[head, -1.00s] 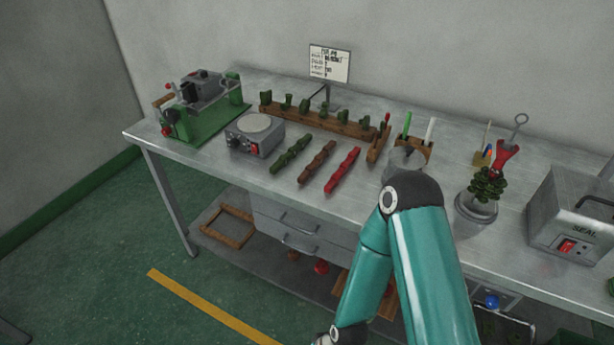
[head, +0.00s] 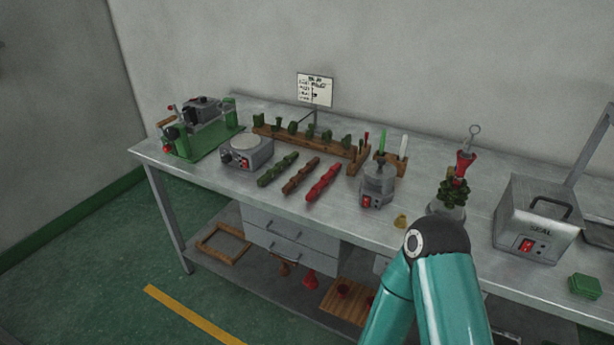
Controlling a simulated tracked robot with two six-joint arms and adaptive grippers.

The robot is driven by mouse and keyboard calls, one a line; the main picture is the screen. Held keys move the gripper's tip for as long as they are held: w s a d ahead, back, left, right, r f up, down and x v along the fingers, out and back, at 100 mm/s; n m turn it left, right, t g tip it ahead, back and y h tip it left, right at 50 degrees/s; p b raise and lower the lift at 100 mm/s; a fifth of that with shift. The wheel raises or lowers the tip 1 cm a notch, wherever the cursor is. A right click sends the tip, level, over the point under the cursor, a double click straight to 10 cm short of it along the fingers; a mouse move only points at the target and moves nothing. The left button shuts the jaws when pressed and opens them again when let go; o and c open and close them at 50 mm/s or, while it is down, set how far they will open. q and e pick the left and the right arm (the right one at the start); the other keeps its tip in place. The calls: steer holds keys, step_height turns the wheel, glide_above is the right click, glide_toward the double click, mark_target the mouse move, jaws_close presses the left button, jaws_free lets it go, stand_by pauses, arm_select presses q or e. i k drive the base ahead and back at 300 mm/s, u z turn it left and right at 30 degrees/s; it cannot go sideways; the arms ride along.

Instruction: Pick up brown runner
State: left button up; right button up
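The brown runner (head: 301,175) lies flat on the metal workbench (head: 222,183), between a green runner (head: 278,168) on its left and a red runner (head: 323,181) on its right. The three lie side by side, apart from each other, near the bench's front edge. A teal arm of mine stands at the lower right of the head view, in front of the bench and well away from the runners. Neither gripper shows in this view.
A wooden rack with green pieces (head: 305,139) is behind. A grey SEAL box (head: 537,224) stands farther right. Drawers (head: 290,240) hang below the bench.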

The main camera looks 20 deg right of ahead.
mark_target(302, 174)
steer(key=z, duration=0.05)
steer(key=i, duration=0.9)
steer(key=u, duration=0.1)
